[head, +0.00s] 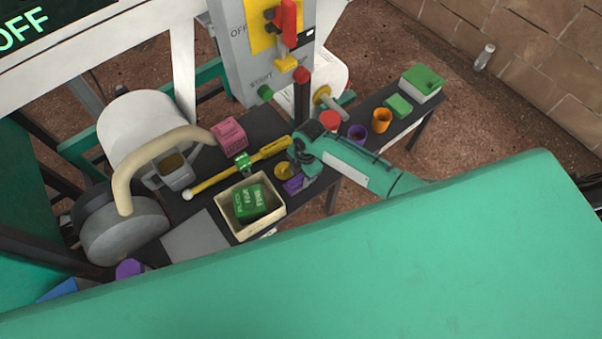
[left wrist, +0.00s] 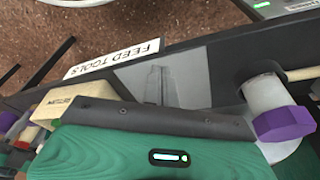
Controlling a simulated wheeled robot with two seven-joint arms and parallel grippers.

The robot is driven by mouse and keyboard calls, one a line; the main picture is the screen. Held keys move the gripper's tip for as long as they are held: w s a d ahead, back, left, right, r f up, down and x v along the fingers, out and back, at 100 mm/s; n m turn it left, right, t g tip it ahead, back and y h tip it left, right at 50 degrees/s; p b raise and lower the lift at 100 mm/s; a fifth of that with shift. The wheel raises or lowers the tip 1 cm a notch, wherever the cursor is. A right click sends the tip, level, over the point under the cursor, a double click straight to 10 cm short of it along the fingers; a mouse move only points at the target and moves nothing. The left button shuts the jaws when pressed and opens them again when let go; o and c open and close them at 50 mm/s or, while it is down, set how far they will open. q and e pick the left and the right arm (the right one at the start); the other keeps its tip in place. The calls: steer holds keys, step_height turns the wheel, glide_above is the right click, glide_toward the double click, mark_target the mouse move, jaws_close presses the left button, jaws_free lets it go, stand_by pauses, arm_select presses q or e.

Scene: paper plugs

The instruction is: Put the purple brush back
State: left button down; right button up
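No purple thing can be clearly made out as a brush. A small purple block (head: 293,185) lies beside the cream bin, just below my right gripper (head: 298,160). The gripper is over the dark bench near a yellow round piece (head: 284,170); its fingers are too small and hidden to tell open or shut, or whether it touches the block. A purple cup (head: 357,132) stands farther right. A purple faceted knob (head: 128,268) at lower left also shows large in the left wrist view (left wrist: 285,123).
The cream bin (head: 225,205) holds green packets (head: 249,202). A yellow rod (head: 225,176), pink box (head: 229,134), grey mug (head: 174,174) and orange cup (head: 382,120) crowd the bench. A grey plate (head: 196,238) is bare. A control box (head: 240,65) rises behind.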

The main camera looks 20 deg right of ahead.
steer(key=shift+r, duration=0.45)
step_height(320, 180, up, 10)
steer(key=d+r+p, duration=0.1)
steer(key=d+p, duration=0.1)
steer(key=s+a+f+m+t+y, duration=0.1)
steer(key=s+a+f+m+t, duration=0.1)
steer(key=s+f+m, duration=0.75)
arm_select(q)
steer(key=f, duration=0.2)
steer(key=s+f, duration=0.1)
steer(key=f, duration=0.1)
steer(key=shift+f, duration=0.1)
arm_select(e)
steer(key=s+d+f+m+h, duration=0.1)
steer(key=s+d+f+m, duration=0.1)
steer(key=s+m, duration=0.3)
steer(key=s+d+f+m+h, duration=0.1)
steer(key=s+d+f+m, duration=0.2)
steer(key=s, duration=0.5)
steer(key=shift+d+m+t, duration=0.4)
steer(key=shift+d+m, duration=0.1)
steer(key=shift+m, duration=0.75)
arm_select(q)
steer(key=shift+a, duration=0.15)
